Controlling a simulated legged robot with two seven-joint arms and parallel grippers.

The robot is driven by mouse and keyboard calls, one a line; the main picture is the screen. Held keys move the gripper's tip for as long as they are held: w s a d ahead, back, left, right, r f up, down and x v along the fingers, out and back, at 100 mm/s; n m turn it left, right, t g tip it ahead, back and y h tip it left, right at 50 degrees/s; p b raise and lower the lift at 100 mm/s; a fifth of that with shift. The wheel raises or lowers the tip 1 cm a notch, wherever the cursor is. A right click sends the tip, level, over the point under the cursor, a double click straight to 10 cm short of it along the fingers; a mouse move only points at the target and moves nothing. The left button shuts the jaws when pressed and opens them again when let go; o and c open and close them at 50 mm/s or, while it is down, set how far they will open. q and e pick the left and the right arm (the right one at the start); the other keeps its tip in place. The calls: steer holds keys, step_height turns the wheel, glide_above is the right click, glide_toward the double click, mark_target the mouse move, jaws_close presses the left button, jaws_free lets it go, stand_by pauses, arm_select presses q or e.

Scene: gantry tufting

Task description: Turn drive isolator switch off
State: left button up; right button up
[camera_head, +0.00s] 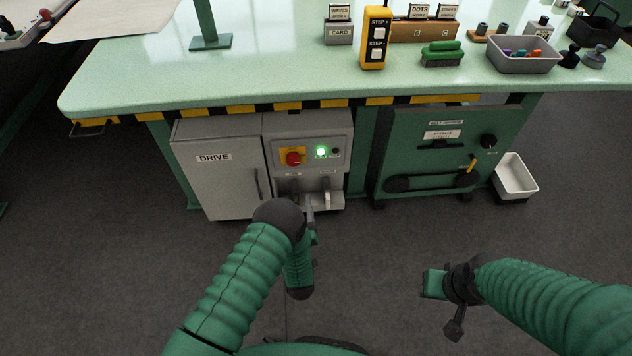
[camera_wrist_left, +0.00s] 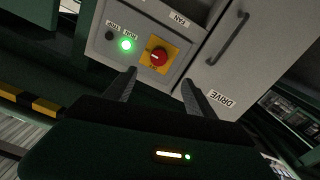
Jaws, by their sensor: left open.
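The drive isolator switch is a red rotary knob (camera_head: 293,158) on a yellow plate, on the grey panel right of the DRIVE cabinet door. In the left wrist view the knob (camera_wrist_left: 159,57) appears just beyond and between my fingertips. A green lamp (camera_head: 321,152) beside it is lit; it also shows in the left wrist view (camera_wrist_left: 125,45). My left gripper (camera_head: 317,193) is in front of and below the panel; its two dark fingers (camera_wrist_left: 158,82) are apart with nothing between them. My right gripper (camera_head: 440,290) is low at the right, away from the panel; its jaw opening is unclear.
The grey DRIVE cabinet (camera_head: 215,175) is closed, with a vertical handle. The green bench top (camera_head: 270,70) with a striped edge overhangs the panel. A green unit (camera_head: 430,150) stands to the right, with a white bin (camera_head: 515,178) beside it. The floor in front is clear.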

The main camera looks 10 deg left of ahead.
mark_target(294, 163)
arm_select(q)
steer(key=b+x, duration=0.6)
steer(key=x, duration=0.9)
steer(key=shift+w+f+b, duration=0.1)
steer(key=shift+w+b, duration=0.2)
steer(key=shift+w+a+r, duration=0.25)
steer(key=shift+w, duration=0.3)
steer(key=shift+c, duration=0.4)
steer(key=c, duration=1.3)
